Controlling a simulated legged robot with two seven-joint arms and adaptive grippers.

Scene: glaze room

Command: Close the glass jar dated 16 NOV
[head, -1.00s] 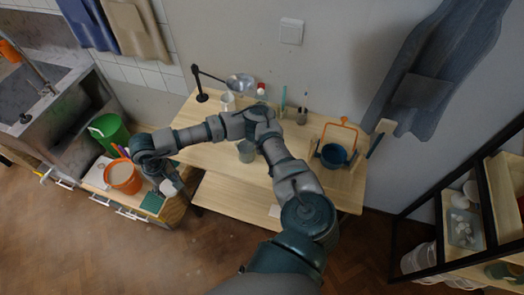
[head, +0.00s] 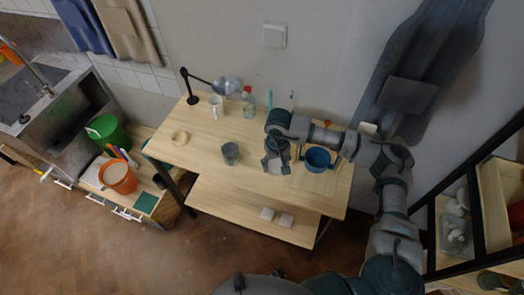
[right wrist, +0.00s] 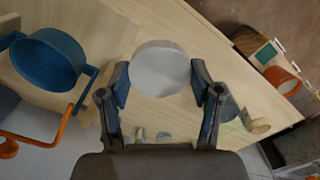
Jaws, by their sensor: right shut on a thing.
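In the head view my right gripper (head: 276,160) is over the right part of the wooden table, just left of the blue pot (head: 318,159). In the right wrist view its fingers (right wrist: 161,100) are shut on a pale, smooth round piece (right wrist: 160,68), perhaps a lid. Whether it touches anything underneath is hidden. A grey, glassy jar or cup (head: 231,154) stands upright on the table to the gripper's left. No date or label is readable. A pale ring-shaped piece (head: 180,138) lies near the table's left end. My left gripper is out of view.
A lamp (head: 192,88), white mug (head: 216,106) and red-capped bottle (head: 248,101) line the table's back. An orange handle (right wrist: 40,138) shows beside the blue pot. An orange bucket (head: 117,177) stands left. The table's front middle is clear.

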